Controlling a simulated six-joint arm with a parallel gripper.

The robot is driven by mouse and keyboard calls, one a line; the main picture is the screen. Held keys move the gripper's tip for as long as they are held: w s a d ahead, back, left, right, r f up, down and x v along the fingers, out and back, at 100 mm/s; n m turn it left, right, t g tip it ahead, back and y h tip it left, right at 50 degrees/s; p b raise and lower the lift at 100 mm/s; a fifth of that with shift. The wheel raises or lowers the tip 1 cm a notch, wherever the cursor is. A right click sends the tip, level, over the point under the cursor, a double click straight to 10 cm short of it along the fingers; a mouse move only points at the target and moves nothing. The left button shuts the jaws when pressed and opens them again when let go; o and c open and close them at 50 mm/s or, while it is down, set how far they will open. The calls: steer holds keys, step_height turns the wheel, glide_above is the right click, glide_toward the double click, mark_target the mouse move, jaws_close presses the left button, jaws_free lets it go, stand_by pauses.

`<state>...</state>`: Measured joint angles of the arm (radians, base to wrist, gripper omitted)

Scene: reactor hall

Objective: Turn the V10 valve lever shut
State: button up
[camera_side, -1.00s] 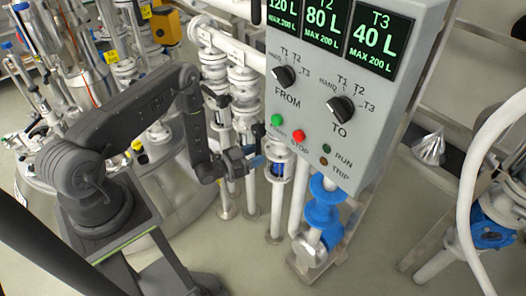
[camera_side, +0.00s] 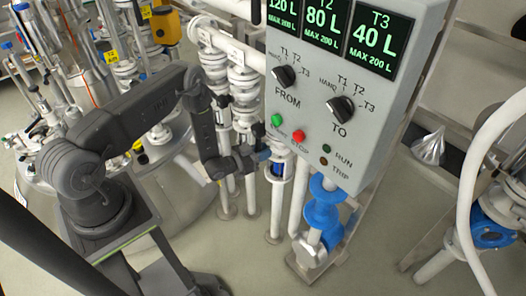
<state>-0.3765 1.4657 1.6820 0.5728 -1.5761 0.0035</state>
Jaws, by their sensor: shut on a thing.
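My gripper (camera_side: 258,154) is in the side view, low and just left of the control panel, at the pipework beside the panel's lower left edge. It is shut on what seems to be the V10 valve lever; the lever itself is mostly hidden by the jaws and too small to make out. A white flanged valve body with a blue band (camera_side: 281,168) stands right beside the jaws, partly under the panel. I cannot read any V10 label, and the lever's angle cannot be told.
The grey control panel (camera_side: 310,110) with dials and buttons hangs close to the right of my gripper. White vertical pipes (camera_side: 276,212) stand below it. A blue pump (camera_side: 322,213) sits under the panel. The floor in front is clear.

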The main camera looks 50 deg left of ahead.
mark_target(256, 144)
jaws_close()
steer(key=shift+a, duration=0.15)
steer(key=shift+a+m, duration=0.65)
steer(key=shift+m, duration=0.25)
steer(key=a+r+m+g+y, duration=0.1)
steer(key=a+r+m+y, duration=0.2)
steer(key=a+r+m, duration=0.6)
steer(key=shift+r+m+g, duration=0.35)
steer(key=shift+m+g, duration=0.05)
steer(key=shift+m, duration=2.1)
steer(key=shift+d+r, duration=0.1)
steer(key=o, duration=0.7)
jaws_free()
